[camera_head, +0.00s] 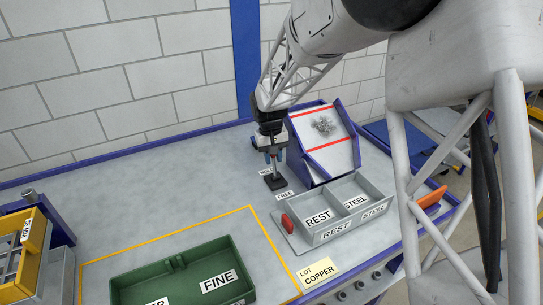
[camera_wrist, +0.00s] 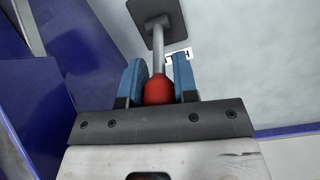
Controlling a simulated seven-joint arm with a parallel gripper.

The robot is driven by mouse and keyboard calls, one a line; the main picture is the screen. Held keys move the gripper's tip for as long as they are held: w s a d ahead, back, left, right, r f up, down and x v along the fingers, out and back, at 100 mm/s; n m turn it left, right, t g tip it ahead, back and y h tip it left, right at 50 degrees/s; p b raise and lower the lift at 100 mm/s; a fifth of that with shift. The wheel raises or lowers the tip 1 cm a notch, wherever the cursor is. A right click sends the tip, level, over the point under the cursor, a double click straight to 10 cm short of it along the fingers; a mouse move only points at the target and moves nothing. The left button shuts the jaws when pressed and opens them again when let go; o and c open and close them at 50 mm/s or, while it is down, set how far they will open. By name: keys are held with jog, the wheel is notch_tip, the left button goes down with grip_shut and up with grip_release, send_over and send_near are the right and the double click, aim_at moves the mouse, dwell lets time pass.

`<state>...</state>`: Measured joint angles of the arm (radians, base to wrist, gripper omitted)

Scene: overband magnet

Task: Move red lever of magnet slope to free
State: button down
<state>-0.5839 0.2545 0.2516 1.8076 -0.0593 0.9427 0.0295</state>
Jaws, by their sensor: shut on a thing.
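My gripper (camera_head: 272,158) is beside the left side of the magnet slope (camera_head: 325,142), a tilted white board with blue sides and two red stripes. In the wrist view its two blue fingers (camera_wrist: 158,85) are shut on the red lever's knob (camera_wrist: 158,91). The lever's grey rod (camera_wrist: 158,50) runs from the knob to a dark square base (camera_wrist: 151,20).
A grey two-part tray (camera_head: 283,240) marked "REST" and "STEEL" stands in front of the slope. A green tray (camera_head: 190,259) marked "FINE" is at the front left. A yellow crate (camera_head: 38,228) is at the far left. Grey clumped bits (camera_head: 323,125) lie on the slope. The table's middle left is clear.

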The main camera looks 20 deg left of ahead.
jog(key=shift+s+d+r+t+y, duration=0.1)
jog(key=shift+s+d+t+y, duration=0.45)
jog(key=shift+t+y, duration=0.25)
jog(key=shift+s+d+r+t+y, duration=0.1)
jog(key=shift+s+d+t+y, duration=0.4)
jog(key=shift+t+y, duration=0.25)
jog(key=shift+s+d+f, duration=0.35)
jog(key=shift+s+d, duration=0.35)
jog(key=shift+d, duration=0.05)
jog(key=shift+s+d+f, duration=0.25)
jog(key=shift+s+d, duration=0.05)
jog(key=shift+f, duration=0.1)
jog(key=c, duration=0.9)
grip_release()
jog(key=shift+r, duration=0.2)
jog(key=shift+v, duration=3.8)
